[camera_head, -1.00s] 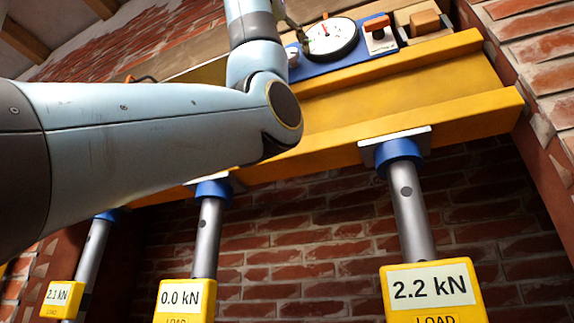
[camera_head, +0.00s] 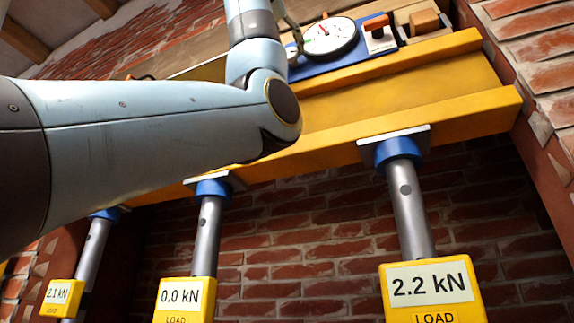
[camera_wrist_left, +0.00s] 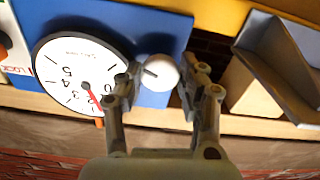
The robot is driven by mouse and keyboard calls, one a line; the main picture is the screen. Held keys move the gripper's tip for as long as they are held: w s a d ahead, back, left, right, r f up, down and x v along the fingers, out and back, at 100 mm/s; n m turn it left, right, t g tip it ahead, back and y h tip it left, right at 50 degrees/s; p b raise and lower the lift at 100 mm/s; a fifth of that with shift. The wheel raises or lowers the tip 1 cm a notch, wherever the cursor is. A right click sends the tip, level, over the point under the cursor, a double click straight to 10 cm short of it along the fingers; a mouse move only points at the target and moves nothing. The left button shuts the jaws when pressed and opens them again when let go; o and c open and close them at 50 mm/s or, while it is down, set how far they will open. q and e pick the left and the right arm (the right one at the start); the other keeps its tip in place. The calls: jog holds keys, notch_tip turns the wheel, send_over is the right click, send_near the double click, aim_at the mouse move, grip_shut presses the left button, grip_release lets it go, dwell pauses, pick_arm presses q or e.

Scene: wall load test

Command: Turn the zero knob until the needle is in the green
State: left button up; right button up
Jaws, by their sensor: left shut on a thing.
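The round white dial gauge (camera_head: 331,39) with a black rim is on a blue plate (camera_head: 310,68) on top of the yellow beam. Its red needle (camera_head: 323,28) points toward the top of the picture. In the left wrist view the dial (camera_wrist_left: 70,65) is beside the gripper, and its needle (camera_wrist_left: 93,97) points down and right. The white zero knob (camera_wrist_left: 160,73) has a dark mark line. My left gripper (camera_wrist_left: 158,82) is shut on this knob, one finger on each side. My right gripper is not in view.
A lever with an orange handle (camera_head: 377,23) is right of the gauge. The yellow beam (camera_head: 400,95) rests on steel props with load boxes reading 2.1, 0.0 and 2.2 kN (camera_head: 432,288). Brick walls surround it.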

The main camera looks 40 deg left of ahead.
pick_arm(q)
jog(key=n, duration=0.3)
jog(key=shift+n+b, duration=0.3)
jog(key=n, duration=0.4)
jog(key=shift+d+n, duration=0.1)
jog(key=shift+n, duration=0.2)
jog(key=n, duration=0.5)
jog(key=shift+n, duration=1)
